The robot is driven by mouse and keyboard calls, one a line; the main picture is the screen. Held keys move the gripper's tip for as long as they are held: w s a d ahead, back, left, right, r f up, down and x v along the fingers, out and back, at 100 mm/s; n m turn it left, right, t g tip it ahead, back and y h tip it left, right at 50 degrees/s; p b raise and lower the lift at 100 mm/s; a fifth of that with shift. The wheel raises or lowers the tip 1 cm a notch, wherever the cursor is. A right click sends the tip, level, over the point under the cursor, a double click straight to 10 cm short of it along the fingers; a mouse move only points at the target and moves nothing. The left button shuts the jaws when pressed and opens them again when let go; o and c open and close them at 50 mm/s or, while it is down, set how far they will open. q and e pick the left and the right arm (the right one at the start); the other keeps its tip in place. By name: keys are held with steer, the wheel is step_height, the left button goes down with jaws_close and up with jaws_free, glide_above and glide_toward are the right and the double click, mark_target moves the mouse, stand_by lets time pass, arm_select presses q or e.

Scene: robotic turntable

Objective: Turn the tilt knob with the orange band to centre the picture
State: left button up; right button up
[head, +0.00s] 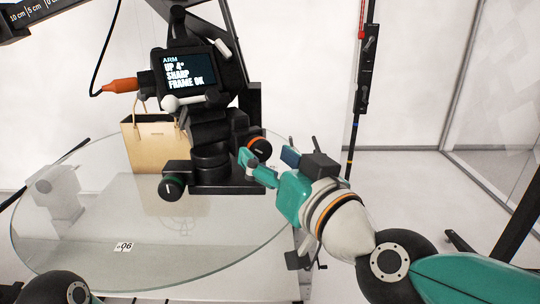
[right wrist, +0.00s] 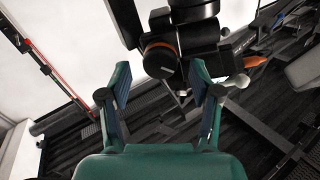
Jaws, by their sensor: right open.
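The tilt knob with the orange band (head: 258,147) sits on the right side of the black camera head (head: 210,135). My right gripper (head: 257,168) is open just in front of this knob. In the right wrist view the knob (right wrist: 161,60) lies centred between the two open teal fingers (right wrist: 161,80), at or just beyond their tips; I see no contact. The camera's screen (head: 188,72) reads "ARM UP 4° SHARP FRAME OK". My left gripper is out of view.
A tan handbag (head: 150,150) stands behind the camera on the round glass turntable (head: 90,235). An orange-tipped cable (head: 120,85) joins the camera's left. A thin dark pole with a red part (head: 362,70) rises at the right. The turntable's front left is mostly clear.

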mark_target(263, 152)
steer(key=shift+x, duration=1.7)
